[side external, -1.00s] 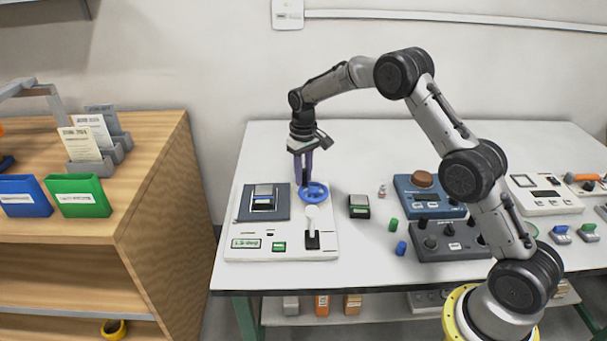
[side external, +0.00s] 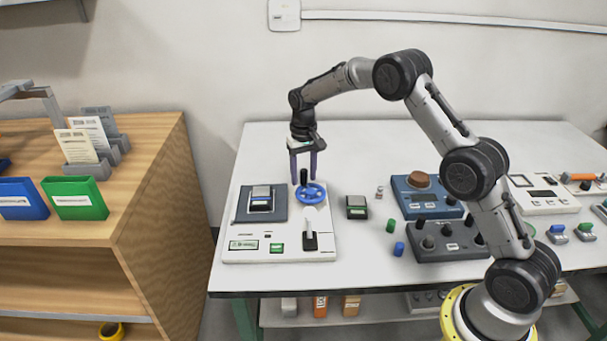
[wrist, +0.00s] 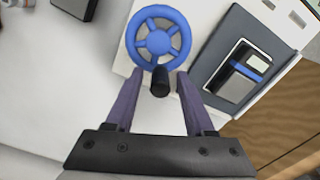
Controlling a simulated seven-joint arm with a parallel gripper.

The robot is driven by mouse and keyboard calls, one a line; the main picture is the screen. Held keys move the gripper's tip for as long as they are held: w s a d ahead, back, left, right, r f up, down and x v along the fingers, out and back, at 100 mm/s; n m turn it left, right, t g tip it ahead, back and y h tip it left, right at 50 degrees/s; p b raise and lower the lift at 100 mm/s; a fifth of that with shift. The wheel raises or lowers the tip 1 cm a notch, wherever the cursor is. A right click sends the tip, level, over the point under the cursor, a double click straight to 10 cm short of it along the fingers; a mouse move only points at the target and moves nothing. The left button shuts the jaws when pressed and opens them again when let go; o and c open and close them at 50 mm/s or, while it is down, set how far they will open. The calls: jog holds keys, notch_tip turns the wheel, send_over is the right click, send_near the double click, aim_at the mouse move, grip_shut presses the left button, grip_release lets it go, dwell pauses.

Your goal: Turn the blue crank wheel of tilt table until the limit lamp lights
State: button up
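The blue crank wheel (side external: 313,193) lies on the white base (side external: 236,220) of the tilt table, right of its dark platform (side external: 240,208). It also shows in the wrist view (wrist: 141,41). The wheel's upright black handle (wrist: 160,82) stands at its rim, at the far left in the side view (side external: 303,177). My gripper (side external: 303,177) points down over the handle. Its two purple fingers are apart, with the handle between them and a gap on each side in the wrist view (wrist: 158,78). I cannot make out a lit limit lamp.
A green display (side external: 243,245) and a green button (side external: 278,247) are at the base's front. A dark box (side external: 357,207) sits to the right, with green and blue cylinders (side external: 399,249) beyond it.

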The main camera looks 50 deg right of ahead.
jog(key=shift+r, duration=0.1)
notch_tip(320, 180, up, 14)
jog(key=shift+f, duration=0.2)
dwell(0.5)
